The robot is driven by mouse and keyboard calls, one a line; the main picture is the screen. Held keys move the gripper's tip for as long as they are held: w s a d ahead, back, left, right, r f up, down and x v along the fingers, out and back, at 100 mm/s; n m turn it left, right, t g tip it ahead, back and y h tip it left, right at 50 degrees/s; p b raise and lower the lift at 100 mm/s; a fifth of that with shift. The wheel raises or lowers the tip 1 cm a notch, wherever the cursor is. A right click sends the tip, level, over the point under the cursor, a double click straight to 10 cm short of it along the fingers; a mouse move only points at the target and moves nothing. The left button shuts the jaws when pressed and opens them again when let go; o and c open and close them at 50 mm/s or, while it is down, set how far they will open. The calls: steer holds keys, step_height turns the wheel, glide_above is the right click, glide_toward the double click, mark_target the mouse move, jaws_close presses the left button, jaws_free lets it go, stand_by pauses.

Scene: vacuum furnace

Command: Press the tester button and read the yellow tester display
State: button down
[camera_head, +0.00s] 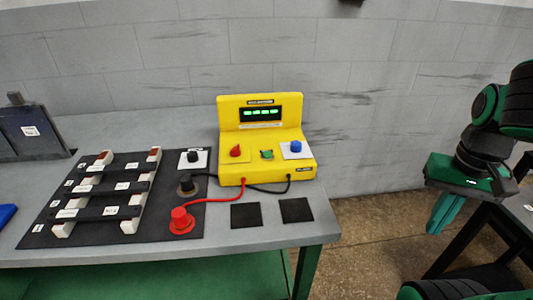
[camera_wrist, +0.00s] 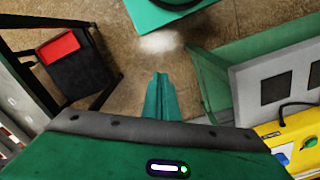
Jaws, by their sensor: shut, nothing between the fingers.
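The yellow tester (camera_head: 229,112) stands upright on the grey table with its front facing me. Its dark display (camera_head: 260,114) shows lit green characters, too small to read with certainty; they look like dashes. A green button (camera_head: 267,154) sits on the sloped front between a red knob and a blue knob. My gripper (camera_head: 436,230) is shut and empty, well to the right of the tester, past the table edge. In the wrist view the shut fingers (camera_wrist: 157,78) point at the floor. The tester (camera_wrist: 283,131) and its green button (camera_wrist: 311,143) show partly at the lower right; the display is out of frame there.
Red and black cables run from the tester to a red plug (camera_head: 182,221) and a black plug (camera_head: 187,184). A black rack (camera_head: 105,193) with white blocks lies left. Two black pads (camera_head: 246,215) lie in front. Open floor (camera_head: 365,215) separates my gripper from the table.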

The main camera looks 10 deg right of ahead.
steer(key=w+r+n+t+h, duration=0.1)
steer(key=w+r+n+h, duration=0.15)
steer(key=w, duration=0.75)
step_height(320, 180, up, 7)
steer(key=n+t, duration=0.8)
steer(key=n, duration=0.1)
glide_above(266, 156)
steer(key=shift+r+h, duration=0.1)
steer(key=shift+h, duration=0.35)
steer(key=shift+f, duration=4.4)
